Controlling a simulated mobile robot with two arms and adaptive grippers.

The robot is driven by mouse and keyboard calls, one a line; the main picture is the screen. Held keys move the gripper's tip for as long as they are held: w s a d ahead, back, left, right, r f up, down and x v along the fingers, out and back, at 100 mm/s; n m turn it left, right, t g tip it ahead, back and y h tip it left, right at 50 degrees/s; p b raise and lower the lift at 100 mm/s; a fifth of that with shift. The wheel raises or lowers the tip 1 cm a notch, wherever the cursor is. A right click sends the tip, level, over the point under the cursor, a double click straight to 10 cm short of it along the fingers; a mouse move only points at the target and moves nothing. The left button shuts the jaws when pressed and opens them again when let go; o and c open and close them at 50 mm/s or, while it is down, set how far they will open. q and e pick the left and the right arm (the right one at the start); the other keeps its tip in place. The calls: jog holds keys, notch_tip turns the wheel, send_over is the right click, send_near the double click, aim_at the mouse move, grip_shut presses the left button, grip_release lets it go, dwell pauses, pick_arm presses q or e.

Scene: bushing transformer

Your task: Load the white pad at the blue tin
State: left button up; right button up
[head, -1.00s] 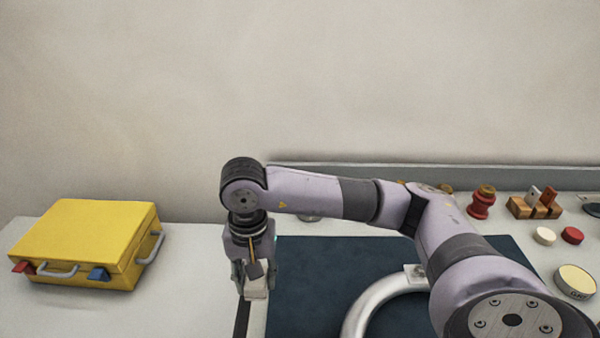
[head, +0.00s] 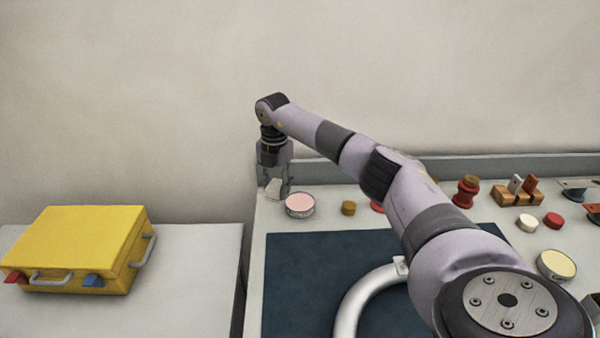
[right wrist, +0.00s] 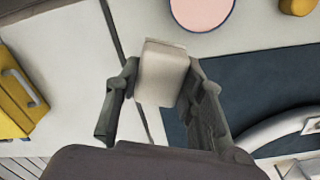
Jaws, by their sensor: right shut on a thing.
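My right gripper (head: 273,188) is shut on the white pad (head: 272,188), a cream-white block. The pad also shows between the fingers in the right wrist view (right wrist: 162,73). The gripper points down at the far left corner of the workbench. A round tin (head: 300,205) with a pink top stands just right of the gripper, apart from the pad. In the right wrist view the tin (right wrist: 202,8) has a thin blue rim and is cut by the top edge. My left gripper is not in view.
A dark blue mat (head: 300,270) with a grey curved pipe (head: 350,305) lies in front. A yellow case (head: 75,250) is on the left table. A small brown-yellow piece (head: 348,208) stands right of the pink-topped tin. A cream-topped tin (head: 557,264) is far right.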

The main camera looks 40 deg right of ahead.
aim_at(300, 202)
jog(key=d+m, duration=0.9)
jog(key=m, duration=0.4)
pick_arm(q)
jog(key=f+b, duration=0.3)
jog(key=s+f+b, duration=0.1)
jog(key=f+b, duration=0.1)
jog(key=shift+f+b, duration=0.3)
pick_arm(e)
jog(key=f, duration=0.6)
jog(key=shift+s+a+f, duration=0.15)
jog(key=shift+a+f, duration=0.1)
jog(key=shift+f, duration=0.1)
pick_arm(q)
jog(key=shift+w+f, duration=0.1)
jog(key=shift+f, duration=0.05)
pick_arm(e)
jog(key=shift+f, duration=0.45)
pick_arm(q)
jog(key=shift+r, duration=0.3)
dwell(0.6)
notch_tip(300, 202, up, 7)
jog(key=p, duration=0.7)
pick_arm(e)
notch_tip(300, 202, up, 7)
